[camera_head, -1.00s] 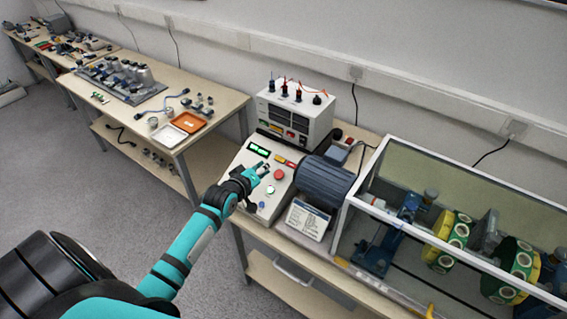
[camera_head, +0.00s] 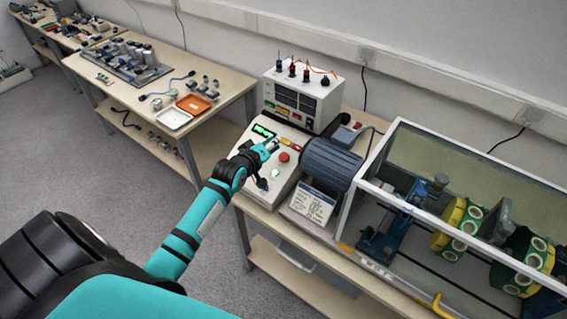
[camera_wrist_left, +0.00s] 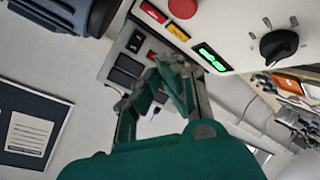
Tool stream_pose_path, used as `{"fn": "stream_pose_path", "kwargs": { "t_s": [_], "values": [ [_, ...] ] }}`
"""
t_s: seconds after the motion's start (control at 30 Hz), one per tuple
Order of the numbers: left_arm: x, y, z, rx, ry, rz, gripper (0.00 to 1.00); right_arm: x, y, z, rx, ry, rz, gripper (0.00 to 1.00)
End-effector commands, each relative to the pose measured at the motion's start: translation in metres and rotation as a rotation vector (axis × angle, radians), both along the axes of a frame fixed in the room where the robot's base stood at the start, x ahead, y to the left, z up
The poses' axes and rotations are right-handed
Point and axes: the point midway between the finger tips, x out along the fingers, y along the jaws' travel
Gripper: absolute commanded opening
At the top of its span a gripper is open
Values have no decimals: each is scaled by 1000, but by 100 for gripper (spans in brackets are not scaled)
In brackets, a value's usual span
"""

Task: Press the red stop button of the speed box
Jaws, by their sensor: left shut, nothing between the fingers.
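The speed box (camera_head: 285,182) is a white sloped panel on the bench. In the head view its red stop button (camera_head: 284,157) is uncovered, just right of my left gripper (camera_head: 270,148). The green-lit display (camera_head: 263,131) is just above the gripper. In the left wrist view the red button (camera_wrist_left: 182,8) is partly cut off by the top edge, and the display (camera_wrist_left: 212,57) and black knob (camera_wrist_left: 278,46) show to its right. My left gripper (camera_wrist_left: 172,70) is shut with nothing in it. I cannot tell its height above the panel. My right gripper is out of view.
A white meter unit (camera_head: 301,98) with plugged leads stands behind the box. A blue motor (camera_head: 330,165) and a label card (camera_head: 312,204) are to its right, then a clear-walled guard (camera_head: 372,172) over the rotor rig. Another table (camera_head: 225,90) with trays stands to the left.

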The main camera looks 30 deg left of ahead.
Motion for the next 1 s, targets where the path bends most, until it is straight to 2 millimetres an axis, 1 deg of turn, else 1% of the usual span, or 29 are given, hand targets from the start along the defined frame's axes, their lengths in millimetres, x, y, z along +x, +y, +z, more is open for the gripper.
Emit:
{"fn": "stream_pose_path", "kwargs": {
  "t_s": [0.03,0.1,0.17,0.3,0.5,1.0],
  "values": [
    [3,0,-15,0,0,0,0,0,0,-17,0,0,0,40],
    [7,-1,-22,0,-1,-1,0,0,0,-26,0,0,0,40],
    [10,-1,-28,1,-1,-1,0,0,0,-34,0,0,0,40],
    [17,-2,-39,0,0,0,0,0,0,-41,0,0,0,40],
    [21,-2,-46,1,1,-1,0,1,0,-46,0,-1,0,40],
    [22,-2,-46,1,1,-1,0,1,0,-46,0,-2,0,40]
  ]
}}
